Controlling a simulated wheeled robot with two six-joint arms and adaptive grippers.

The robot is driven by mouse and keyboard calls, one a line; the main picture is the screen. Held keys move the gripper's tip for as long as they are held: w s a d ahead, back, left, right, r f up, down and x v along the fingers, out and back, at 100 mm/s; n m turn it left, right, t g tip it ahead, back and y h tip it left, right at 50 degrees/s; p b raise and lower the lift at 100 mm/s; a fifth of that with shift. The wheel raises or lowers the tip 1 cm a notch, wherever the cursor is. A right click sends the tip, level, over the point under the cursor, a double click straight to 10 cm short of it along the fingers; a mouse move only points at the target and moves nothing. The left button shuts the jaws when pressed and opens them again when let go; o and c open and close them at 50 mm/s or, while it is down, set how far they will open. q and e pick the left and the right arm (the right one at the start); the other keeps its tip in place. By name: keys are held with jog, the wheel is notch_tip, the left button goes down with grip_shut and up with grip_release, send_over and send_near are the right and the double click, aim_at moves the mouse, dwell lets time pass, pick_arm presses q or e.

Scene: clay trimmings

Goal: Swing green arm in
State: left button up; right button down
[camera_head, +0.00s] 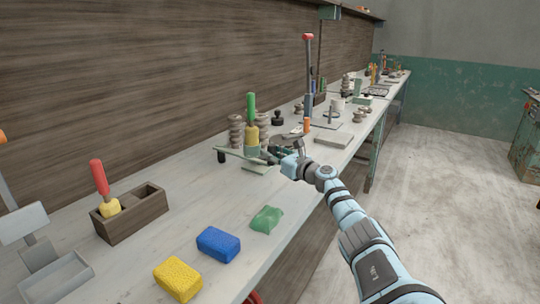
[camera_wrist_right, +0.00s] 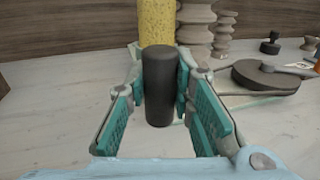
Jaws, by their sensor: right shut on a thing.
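A thin pale green arm (camera_head: 236,153) lies across the bench by a yellow post (camera_head: 252,139) with a green upright handle (camera_head: 251,106). A small black knob (camera_head: 221,157) shows at its left end. My right gripper (camera_head: 268,154) is at the arm's right side, near the post. In the wrist view my right gripper (camera_wrist_right: 163,100) is shut on an upright dark cylindrical grip (camera_wrist_right: 160,85), with a finger on each side. The yellow post (camera_wrist_right: 155,22) stands behind it. How the grip joins the green arm is hidden. My left gripper is not in view.
A wooden box (camera_head: 146,216) with a red-handled tool, a yellow sponge (camera_head: 178,279), a blue sponge (camera_head: 218,244) and a green lump (camera_head: 266,219) are nearer. Grey stacked pieces (camera_head: 236,131) and a dark disc (camera_wrist_right: 265,76) stand close by. The bench between the box and arm is clear.

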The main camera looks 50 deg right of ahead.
jog(key=shift+s+d+r, duration=0.1)
jog(key=shift+d+r, duration=0.05)
jog(key=c, duration=1.6)
grip_release()
jog(key=shift+o, duration=1.2)
jog(key=shift+s+d, duration=0.1)
jog(key=shift+d, duration=0.1)
jog(key=shift+a, duration=0.1)
jog(key=shift+a+r, duration=0.1)
jog(key=shift+r, duration=0.05)
notch_tip(320, 180, up, 10)
jog(key=shift+f, duration=0.25)
